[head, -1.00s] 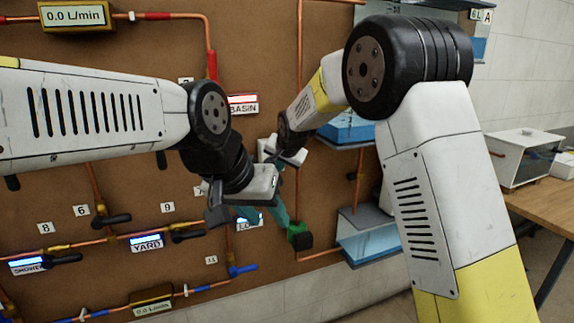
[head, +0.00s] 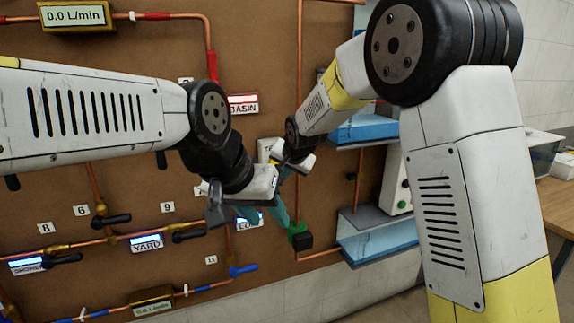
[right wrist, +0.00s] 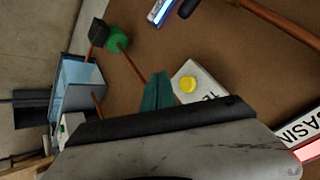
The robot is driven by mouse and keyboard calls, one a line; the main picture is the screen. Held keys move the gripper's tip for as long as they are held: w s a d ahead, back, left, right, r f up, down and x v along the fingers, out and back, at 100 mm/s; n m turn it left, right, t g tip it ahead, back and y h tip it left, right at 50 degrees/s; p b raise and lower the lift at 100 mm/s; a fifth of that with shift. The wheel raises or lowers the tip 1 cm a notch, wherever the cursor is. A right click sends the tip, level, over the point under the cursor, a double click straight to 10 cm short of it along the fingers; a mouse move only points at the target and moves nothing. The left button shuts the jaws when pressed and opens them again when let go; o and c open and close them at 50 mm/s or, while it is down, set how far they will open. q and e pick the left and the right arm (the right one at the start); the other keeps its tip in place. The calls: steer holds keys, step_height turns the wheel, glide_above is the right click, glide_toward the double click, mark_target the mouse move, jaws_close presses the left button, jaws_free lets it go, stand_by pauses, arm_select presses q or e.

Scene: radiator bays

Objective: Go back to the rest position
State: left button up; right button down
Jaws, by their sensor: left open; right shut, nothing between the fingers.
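My left gripper (head: 264,214) is the lower one in the head view, in front of the middle of the brown board, with its teal fingers apart and nothing seen between them. My right gripper (head: 284,172) is just above and behind it, partly covered by the left gripper. In the right wrist view its teal fingers (right wrist: 158,92) are together and empty. They appear beside a white box with a yellow button (right wrist: 188,84), and I cannot tell whether they touch it. That box also shows partly in the head view (head: 268,148).
The brown board (head: 110,185) carries copper pipes, valve handles and labels. A green and black fitting (head: 300,237) is below the grippers. Blue-filled tanks (head: 378,240) stand to the right, near a white box with a green button (head: 402,195). A wooden table (head: 557,203) is at far right.

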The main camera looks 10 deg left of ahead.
stand_by(0.3)
steer(key=s+d+r+g, duration=0.1)
steer(key=s+d+r, duration=0.3)
steer(key=d, duration=0.6)
steer(key=s+d+r, duration=0.3)
steer(key=s+d, duration=0.3)
steer(key=d, duration=0.3)
steer(key=s+d+n+h, duration=0.1)
steer(key=s+d, duration=0.5)
steer(key=s, duration=0.4)
steer(key=s+d+f+n+h, duration=0.1)
steer(key=s+d, duration=0.6)
steer(key=s, duration=0.4)
steer(key=shift+s+f+g, duration=0.15)
steer(key=shift+s+g, duration=0.05)
steer(key=shift+g, duration=0.1)
stand_by(0.3)
